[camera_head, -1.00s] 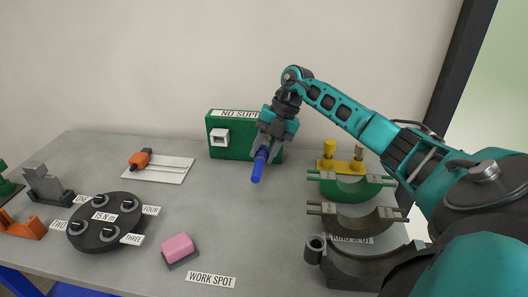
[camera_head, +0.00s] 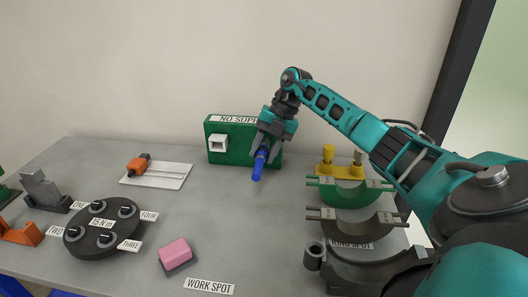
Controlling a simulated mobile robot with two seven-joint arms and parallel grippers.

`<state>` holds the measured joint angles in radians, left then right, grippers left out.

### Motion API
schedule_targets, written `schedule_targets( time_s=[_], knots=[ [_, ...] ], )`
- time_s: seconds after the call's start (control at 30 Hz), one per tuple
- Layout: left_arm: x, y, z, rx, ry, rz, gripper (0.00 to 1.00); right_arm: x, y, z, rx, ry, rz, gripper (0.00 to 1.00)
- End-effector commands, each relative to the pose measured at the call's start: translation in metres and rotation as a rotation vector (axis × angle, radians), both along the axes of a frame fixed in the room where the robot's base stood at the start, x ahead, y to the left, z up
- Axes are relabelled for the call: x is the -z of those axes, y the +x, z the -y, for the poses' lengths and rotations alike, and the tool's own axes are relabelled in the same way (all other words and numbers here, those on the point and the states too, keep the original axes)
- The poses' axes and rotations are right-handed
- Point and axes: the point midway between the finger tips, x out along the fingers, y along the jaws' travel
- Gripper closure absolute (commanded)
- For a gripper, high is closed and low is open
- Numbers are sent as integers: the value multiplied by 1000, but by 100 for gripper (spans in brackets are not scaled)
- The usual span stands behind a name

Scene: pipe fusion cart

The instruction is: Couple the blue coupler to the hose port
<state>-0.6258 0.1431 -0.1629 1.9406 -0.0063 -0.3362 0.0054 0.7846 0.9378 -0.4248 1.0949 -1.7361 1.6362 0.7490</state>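The blue coupler (camera_head: 258,168) is a slim blue cylinder in front of the right part of the green box (camera_head: 232,156). It points toward me and slightly down. My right gripper (camera_head: 264,150) is at the coupler's far end, with its dark fingers spread on either side of it. The fingers look open, with the coupler between them. The hose port is not clearly visible; the gripper and coupler cover that part of the box, so I cannot tell whether the coupler is seated. My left gripper is not in view.
A white square fitting (camera_head: 218,142) is on the green box's front. A yellow block (camera_head: 340,171) and green and grey half-round cradles (camera_head: 350,194) stand right. An orange tool (camera_head: 138,164), a dark round dial plate (camera_head: 102,240) and a pink block (camera_head: 174,252) lie left. The table's middle is clear.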

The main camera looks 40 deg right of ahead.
Motion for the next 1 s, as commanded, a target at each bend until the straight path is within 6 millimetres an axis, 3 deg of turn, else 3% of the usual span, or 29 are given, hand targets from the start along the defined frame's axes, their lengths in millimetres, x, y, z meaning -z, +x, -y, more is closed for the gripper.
schedule_targets(
  time_s=[0.23,0.57,0.67,1.0],
  knots=[
    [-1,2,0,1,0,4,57,1,0,0,0,0,-2,34],
    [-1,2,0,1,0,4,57,-3,-1,2,1,-1,-2,33],
    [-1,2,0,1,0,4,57,-14,-2,7,3,-3,0,33],
    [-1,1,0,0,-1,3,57,-81,-13,37,3,-1,3,33]
  ],
)
